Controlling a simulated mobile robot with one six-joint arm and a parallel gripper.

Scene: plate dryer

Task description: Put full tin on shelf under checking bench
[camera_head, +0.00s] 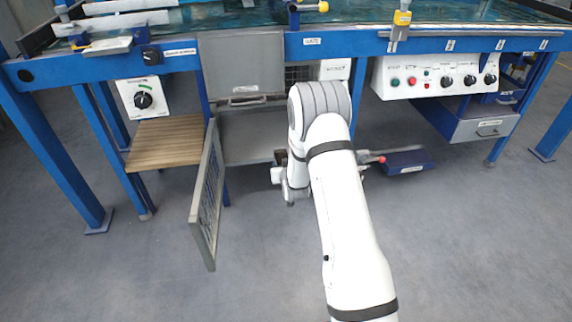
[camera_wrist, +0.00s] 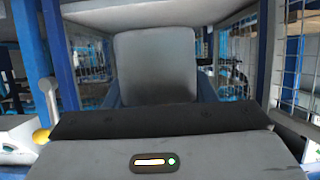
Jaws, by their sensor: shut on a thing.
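My gripper (camera_wrist: 155,122) shows at the bottom of the wrist view, with a small lit status panel on its body. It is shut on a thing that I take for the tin. A grey slab with rounded corners (camera_wrist: 155,65) stands straight ahead of the jaws; I cannot tell whether it is part of the tin. In the head view my white arm hides the jaws and most of what they hold. The blue bench (camera_head: 340,45) runs across the top. A slatted wooden shelf (camera_head: 166,143) sits under its left part.
A grey mesh door (camera_head: 208,195) stands open between the wooden shelf and my arm. Wire mesh (camera_wrist: 297,65) shows at the right of the wrist view. A dark blue pedal box (camera_head: 405,162) lies on the floor right of my arm. The front floor is clear.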

